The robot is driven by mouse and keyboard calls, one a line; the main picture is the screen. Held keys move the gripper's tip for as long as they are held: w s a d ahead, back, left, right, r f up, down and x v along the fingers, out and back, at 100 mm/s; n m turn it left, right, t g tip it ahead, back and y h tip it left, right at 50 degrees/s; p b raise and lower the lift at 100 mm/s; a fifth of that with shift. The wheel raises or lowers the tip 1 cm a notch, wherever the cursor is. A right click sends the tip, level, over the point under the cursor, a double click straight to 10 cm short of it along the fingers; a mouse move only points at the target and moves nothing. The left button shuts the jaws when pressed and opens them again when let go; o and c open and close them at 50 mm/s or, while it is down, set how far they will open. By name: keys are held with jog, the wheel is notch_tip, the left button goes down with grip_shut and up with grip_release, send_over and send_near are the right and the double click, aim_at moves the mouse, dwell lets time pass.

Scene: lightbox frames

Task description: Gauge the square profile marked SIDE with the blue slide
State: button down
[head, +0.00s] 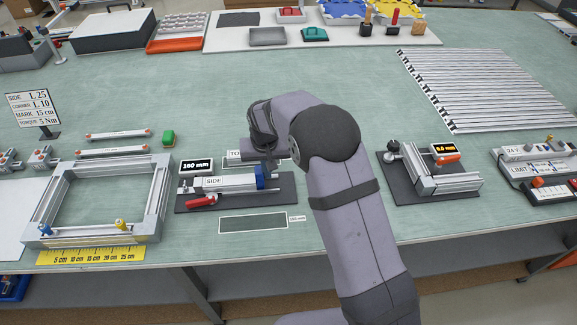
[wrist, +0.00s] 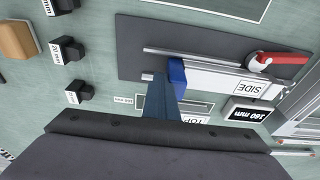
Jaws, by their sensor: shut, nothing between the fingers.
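The square profile marked SIDE (head: 225,183) lies in a gauge on a dark base plate, left of centre in the head view. In the wrist view, the profile (wrist: 225,83) shows with its label upside down. The blue slide (head: 262,177) is at the profile's right end in the head view; it also shows in the wrist view (wrist: 177,77). My gripper (head: 270,162) is shut and empty, fingers pointing down beside the slide. In the wrist view, its fingers (wrist: 163,84) overlap the slide's edge; I cannot tell whether they touch.
A red clamp handle (head: 202,201) is at the gauge's front. A profile marked TOP, partly hidden by my arm, lies behind it. An aluminium frame (head: 50,208) stands left, another fixture (head: 428,170) right. An empty outlined rectangle (head: 253,223) lies in front.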

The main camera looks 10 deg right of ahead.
jog(key=shift+d, duration=0.15)
jog(key=shift+d, duration=0.3)
jog(key=shift+r, duration=0.1)
notch_tip(320, 180, up, 7)
jog(key=p, duration=0.5)
dwell(0.5)
